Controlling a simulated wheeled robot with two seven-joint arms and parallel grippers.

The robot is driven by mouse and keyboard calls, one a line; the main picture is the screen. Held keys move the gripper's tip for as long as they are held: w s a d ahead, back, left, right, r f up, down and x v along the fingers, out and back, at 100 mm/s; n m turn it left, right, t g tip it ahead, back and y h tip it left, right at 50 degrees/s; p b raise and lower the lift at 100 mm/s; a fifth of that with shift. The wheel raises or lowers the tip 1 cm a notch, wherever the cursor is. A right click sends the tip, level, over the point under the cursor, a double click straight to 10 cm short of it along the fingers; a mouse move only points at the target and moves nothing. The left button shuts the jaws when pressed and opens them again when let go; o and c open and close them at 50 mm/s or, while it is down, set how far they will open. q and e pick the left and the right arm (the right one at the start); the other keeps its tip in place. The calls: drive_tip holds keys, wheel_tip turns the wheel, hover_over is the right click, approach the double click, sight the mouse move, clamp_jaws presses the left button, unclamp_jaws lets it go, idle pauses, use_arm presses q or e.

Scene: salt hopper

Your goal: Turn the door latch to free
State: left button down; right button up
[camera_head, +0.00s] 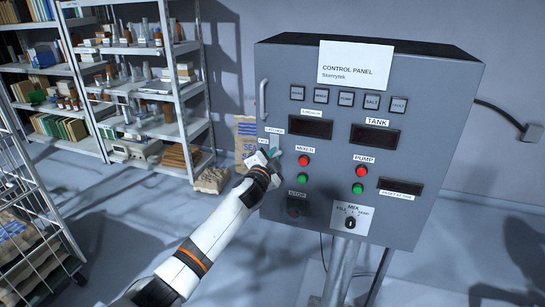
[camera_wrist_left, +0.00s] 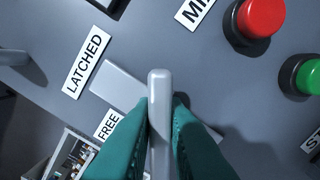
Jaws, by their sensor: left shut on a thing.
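The grey control panel cabinet (camera_head: 335,215) stands upright in the head view. Its door latch has a light grey plate (camera_head: 275,143) at the panel's left side, under a "LATCHED" label (camera_head: 275,130) and beside a "FREE" label (camera_head: 263,141). My left gripper (camera_head: 273,154) is at the latch. In the wrist view its green fingers are shut on the grey latch handle (camera_wrist_left: 160,95), one on each side. The plate (camera_wrist_left: 115,84) extends to the upper left, between "LATCHED" (camera_wrist_left: 86,62) and "FREE" (camera_wrist_left: 108,124). Which label the latch indicates is unclear. My right gripper is not in view.
Red and green mixer buttons (camera_head: 304,161) are close to the right of my gripper. A door handle (camera_head: 263,99) is above it. Shelves (camera_head: 150,137) and a paper sack (camera_head: 245,133) stand behind, left. A wire cart (camera_head: 35,250) is at lower left.

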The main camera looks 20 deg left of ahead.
use_arm(q)
drive_tip(key=m, duration=0.3)
drive_tip(key=shift+f+m, duration=0.1)
drive_tip(key=shift+m, duration=0.2)
drive_tip(key=shift+f+m, duration=0.15)
drive_tip(key=shift+m, duration=1.55)
drive_tip(key=shift+d, duration=0.1)
drive_tip(key=c, duration=1.4)
unclamp_jaws()
drive_tip(key=shift+c, duration=0.2)
drive_tip(key=s+b, duration=0.1)
drive_tip(key=s, duration=1.1)
drive_tip(key=shift+a, duration=0.25)
